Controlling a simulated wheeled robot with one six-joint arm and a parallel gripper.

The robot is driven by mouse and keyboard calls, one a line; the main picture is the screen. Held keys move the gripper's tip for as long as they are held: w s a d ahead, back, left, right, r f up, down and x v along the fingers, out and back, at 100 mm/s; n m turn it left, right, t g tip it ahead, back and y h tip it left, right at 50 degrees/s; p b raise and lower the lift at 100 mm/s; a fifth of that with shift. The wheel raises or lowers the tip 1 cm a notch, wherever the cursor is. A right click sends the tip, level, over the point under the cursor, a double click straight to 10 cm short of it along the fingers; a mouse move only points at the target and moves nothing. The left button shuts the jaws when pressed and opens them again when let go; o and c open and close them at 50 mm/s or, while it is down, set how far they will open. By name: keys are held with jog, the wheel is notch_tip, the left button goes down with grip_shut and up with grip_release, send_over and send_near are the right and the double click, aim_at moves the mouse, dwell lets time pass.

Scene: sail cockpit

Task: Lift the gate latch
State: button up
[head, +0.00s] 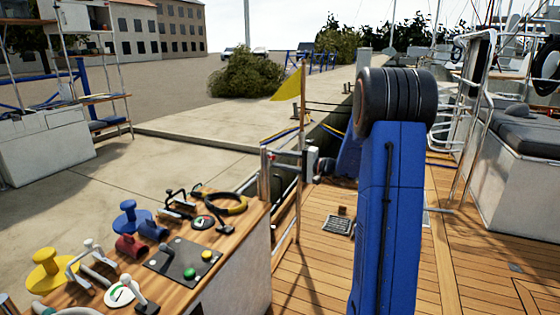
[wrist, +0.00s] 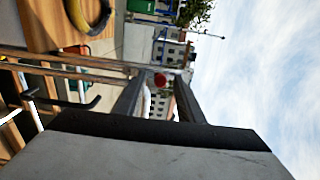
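A small red knob (wrist: 160,80), which looks like part of the gate latch, shows in the wrist view between the tips of my gripper (wrist: 160,84). The two dark fingers stand apart with a gap around the knob. I cannot tell whether either finger touches it. Metal gate tubes (wrist: 95,62) run in from the left of the wrist view. In the head view my gripper (head: 287,163) points left at the gate post (head: 264,175), at about the height of the post top. The latch itself is too small and partly hidden there.
A wooden console (head: 225,240) with levers, knobs and a yellow-black ring (head: 230,203) stands left of the gate. Wooden deck (head: 320,270) lies below. A grey cushioned bench (head: 520,125) is at the right. A yellow flag (head: 288,86) rises behind the gate.

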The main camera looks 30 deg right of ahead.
jog(key=v, duration=1.7)
jog(key=shift+s+d, duration=0.15)
jog(key=s+a+f+n+g+h, duration=0.1)
jog(key=s+a+n+g, duration=0.35)
jog(key=a, duration=0.85)
jog(key=s+a+f+n+g, duration=0.1)
jog(key=s+a+g, duration=0.55)
jog(key=a, duration=0.75)
jog(key=s+a+f+n+h, duration=0.1)
jog(key=s+h, duration=0.4)
jog(key=s, duration=0.6)
jog(key=s+a+f+n+t+h, duration=0.1)
jog(key=s+h, duration=0.4)
jog(key=s, duration=0.6)
jog(key=f+n, duration=0.1)
jog(key=n, duration=0.1)
jog(key=shift+f+n+t, duration=0.3)
jog(key=shift+f+n, duration=0.05)
jog(key=shift+f, duration=0.05)
